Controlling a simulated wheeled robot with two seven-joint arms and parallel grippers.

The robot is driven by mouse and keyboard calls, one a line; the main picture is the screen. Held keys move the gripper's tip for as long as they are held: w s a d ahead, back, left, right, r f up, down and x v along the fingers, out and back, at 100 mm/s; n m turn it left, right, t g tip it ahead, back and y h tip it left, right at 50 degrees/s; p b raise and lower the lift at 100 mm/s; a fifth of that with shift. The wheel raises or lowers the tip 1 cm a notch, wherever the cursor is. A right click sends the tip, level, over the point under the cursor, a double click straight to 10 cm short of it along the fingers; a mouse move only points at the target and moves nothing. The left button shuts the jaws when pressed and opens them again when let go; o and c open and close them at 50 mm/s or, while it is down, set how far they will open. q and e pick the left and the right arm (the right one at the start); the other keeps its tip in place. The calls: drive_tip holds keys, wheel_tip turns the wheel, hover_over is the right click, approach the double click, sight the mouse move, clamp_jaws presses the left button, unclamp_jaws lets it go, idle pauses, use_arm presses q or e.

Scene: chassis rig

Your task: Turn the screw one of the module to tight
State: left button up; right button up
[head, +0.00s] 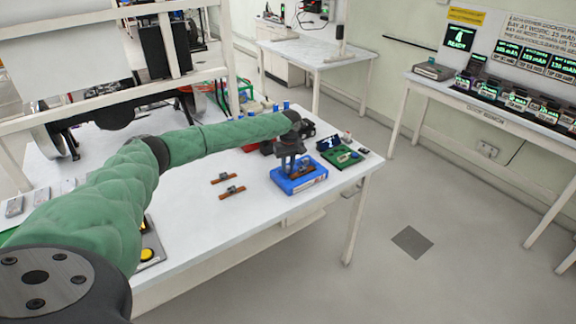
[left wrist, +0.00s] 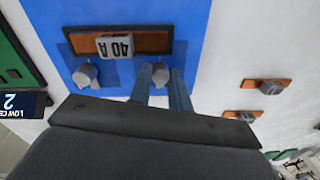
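The blue fixture (head: 305,184) stands near the right end of the white table. In the left wrist view, its blue top (left wrist: 190,25) holds a brown module (left wrist: 80,43) with a grey block marked 40A (left wrist: 115,46). Two grey screw knobs sit below the module: a left one (left wrist: 86,76), which is free, and a right one (left wrist: 160,74). My left gripper (head: 289,161) points down over the fixture. In the left wrist view its two fingers (left wrist: 162,82) stand slightly apart with the right knob between their tips, seemingly in contact. My right gripper is not in view.
Two brown modules (head: 223,178) (head: 232,192) lie on the table left of the fixture. A green board (head: 342,157) with a small display lies to its right, near the table edge. Blue-topped items (head: 286,105) stand behind.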

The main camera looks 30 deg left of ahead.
use_arm(q)
clamp_jaws()
